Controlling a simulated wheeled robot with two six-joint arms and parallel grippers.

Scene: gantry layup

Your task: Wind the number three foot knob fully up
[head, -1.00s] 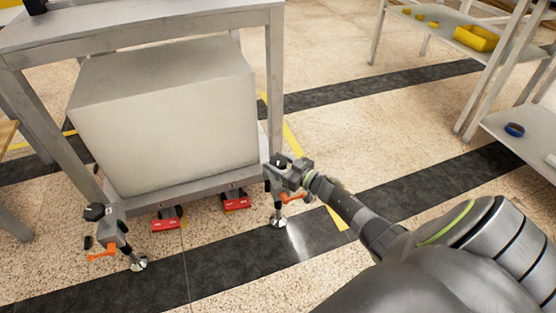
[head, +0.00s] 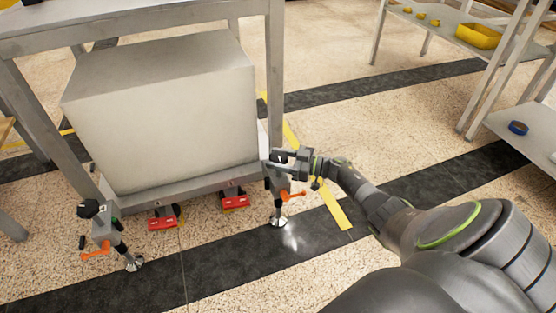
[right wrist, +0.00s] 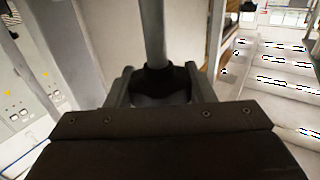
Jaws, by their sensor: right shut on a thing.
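A black knob (head: 277,157) tops the right-hand foot of the grey stand, at its near right corner. In the head view my right gripper (head: 282,161) reaches it from the right and is shut on it. In the right wrist view the dark knob (right wrist: 160,82) sits between my two fingers, with a grey post rising behind it. The foot's orange lever (head: 293,195) and round metal pad (head: 278,221) show below. I cannot read a number on this foot. My left gripper is out of view.
Another foot with a black knob (head: 89,208) and orange lever (head: 95,250) stands at the near left corner. A large pale block (head: 165,120) fills the stand. Red-fronted units (head: 235,202) sit under it. Shelves with a yellow bin (head: 479,36) stand at right.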

